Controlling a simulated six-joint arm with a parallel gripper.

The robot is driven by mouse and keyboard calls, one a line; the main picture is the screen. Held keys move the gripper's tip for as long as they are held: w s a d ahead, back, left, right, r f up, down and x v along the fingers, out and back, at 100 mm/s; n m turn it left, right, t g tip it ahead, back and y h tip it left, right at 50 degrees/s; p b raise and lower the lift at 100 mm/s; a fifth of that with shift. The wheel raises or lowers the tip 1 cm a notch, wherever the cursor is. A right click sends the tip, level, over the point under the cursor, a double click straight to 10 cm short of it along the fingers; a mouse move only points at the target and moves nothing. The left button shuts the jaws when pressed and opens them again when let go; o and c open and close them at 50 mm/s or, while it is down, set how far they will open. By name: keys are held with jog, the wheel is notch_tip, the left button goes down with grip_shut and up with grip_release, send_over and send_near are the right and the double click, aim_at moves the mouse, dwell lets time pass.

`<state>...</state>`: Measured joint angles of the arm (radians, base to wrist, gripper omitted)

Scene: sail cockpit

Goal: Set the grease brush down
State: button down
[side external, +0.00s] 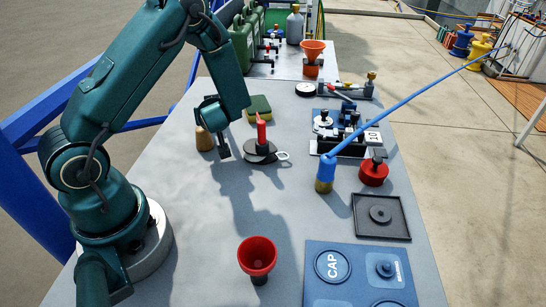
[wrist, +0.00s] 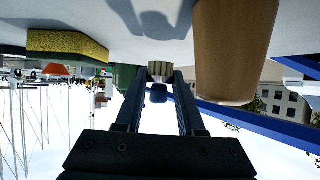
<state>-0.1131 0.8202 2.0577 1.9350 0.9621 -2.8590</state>
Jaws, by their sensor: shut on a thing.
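My gripper (side external: 222,150) is low over the left side of the grey table, beside a tan rounded cylinder (side external: 204,138). In the wrist view my gripper (wrist: 158,88) is shut on a small piece with a pale grey band and a dark blue part, which I take to be the grease brush (wrist: 158,71). Most of it is hidden, and in the side view I cannot make it out. Its contact with the table is unclear. The tan cylinder (wrist: 232,50) stands close on the right in the wrist view, apart from the fingers.
A sponge (side external: 258,107) and a black disc with a red post (side external: 262,148) are close by. A red funnel (side external: 257,256), blue mat (side external: 318,288), black tray (side external: 365,217) and blue tool with a long rod (side external: 325,172) stand farther off. The table's left-front area is clear.

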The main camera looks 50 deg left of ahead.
jog(key=shift+f, duration=0.45)
jog(key=shift+f, duration=0.7)
jog(key=c, duration=0.5)
grip_release()
jog(key=shift+s, duration=0.1)
jog(key=shift+r, duration=0.1)
